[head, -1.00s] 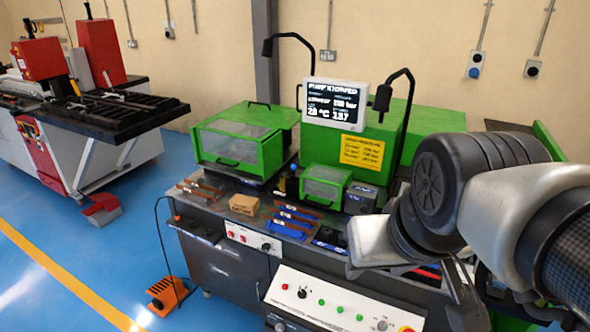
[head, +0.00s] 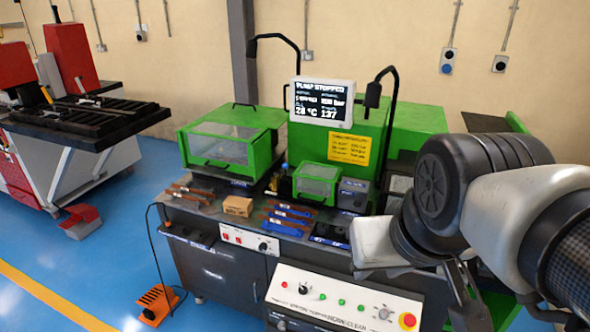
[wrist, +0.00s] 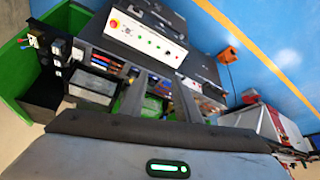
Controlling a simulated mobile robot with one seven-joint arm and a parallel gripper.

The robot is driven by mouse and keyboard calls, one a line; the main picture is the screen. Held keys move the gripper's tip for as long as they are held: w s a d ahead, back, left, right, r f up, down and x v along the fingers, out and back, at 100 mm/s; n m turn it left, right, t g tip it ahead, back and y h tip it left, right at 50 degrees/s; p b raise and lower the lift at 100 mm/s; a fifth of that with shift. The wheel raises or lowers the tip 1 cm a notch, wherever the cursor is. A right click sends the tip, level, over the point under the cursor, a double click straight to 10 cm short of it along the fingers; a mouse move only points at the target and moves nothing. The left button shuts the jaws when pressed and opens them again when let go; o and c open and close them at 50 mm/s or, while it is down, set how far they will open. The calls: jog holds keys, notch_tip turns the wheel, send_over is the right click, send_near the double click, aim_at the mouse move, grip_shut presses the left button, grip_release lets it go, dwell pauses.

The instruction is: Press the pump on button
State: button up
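The control panel (head: 345,312) is a white sloping face on the front of the bender bench, low in the head view. It carries a red button (head: 283,284), a black knob (head: 304,289), green buttons (head: 341,302), a grey knob (head: 383,313) and a red emergency stop on yellow (head: 407,320). The labels are too small to tell which button is pump on. The panel also shows in the wrist view (wrist: 143,40). My gripper (wrist: 158,92) is open and empty, its two fingers apart. In the head view it hangs right of the panel, not touching it.
The screen (head: 322,101) reads pump stopped. A second small panel (head: 248,241) is on the bench's left front. Copper bars, blue pieces and a cardboard box (head: 238,206) lie on the bench. An orange foot pedal (head: 157,302) stands on the floor. Free floor lies at left.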

grip_shut()
dwell(1.4)
